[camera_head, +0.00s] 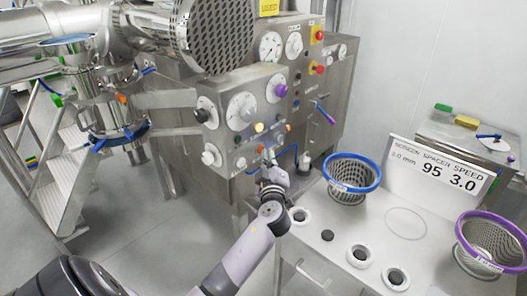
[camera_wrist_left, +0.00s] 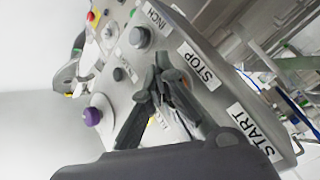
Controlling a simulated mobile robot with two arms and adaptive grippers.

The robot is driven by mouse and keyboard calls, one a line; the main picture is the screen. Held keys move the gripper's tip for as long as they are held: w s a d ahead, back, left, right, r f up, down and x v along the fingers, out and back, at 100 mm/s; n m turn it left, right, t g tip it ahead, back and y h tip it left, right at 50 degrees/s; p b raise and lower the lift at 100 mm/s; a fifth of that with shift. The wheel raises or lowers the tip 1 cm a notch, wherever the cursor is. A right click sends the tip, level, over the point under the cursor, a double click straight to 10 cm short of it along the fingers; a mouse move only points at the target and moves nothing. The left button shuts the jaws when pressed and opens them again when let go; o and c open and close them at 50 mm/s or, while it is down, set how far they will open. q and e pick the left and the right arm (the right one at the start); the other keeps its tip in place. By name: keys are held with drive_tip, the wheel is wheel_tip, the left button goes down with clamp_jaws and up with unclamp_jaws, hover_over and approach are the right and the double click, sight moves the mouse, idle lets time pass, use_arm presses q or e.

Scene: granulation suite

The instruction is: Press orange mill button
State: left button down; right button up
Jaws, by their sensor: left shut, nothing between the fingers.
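The steel control panel (camera_head: 232,108) stands at the centre of the head view, with gauges, knobs and small coloured buttons. A small orange button (camera_head: 260,149) shows on its lower part, right at the tips of my left gripper (camera_head: 269,157). I cannot tell whether they touch. The left gripper is shut and empty, pointing at the panel. In the left wrist view its closed fingers (camera_wrist_left: 165,62) lie in front of the panel (camera_wrist_left: 125,55), near the STOP label (camera_wrist_left: 198,66).
A purple knob (camera_head: 279,90) and a yellow button (camera_head: 258,127) sit higher on the panel. In the wrist view are START (camera_wrist_left: 250,129) and INCH (camera_wrist_left: 157,16) labels. Right of the arm, a white table (camera_head: 327,262) holds a blue-rimmed basket (camera_head: 352,190) and purple-rimmed basket (camera_head: 492,258).

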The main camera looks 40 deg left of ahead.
use_arm(q)
drive_tip(key=shift+s+d+b, duration=0.1)
drive_tip(key=shift+d+b, duration=0.55)
drive_tip(key=shift+d, duration=0.25)
drive_tip(key=d+b, duration=0.3)
drive_tip(key=d, duration=0.2)
drive_tip(key=shift+s, duration=0.2)
idle(0.7)
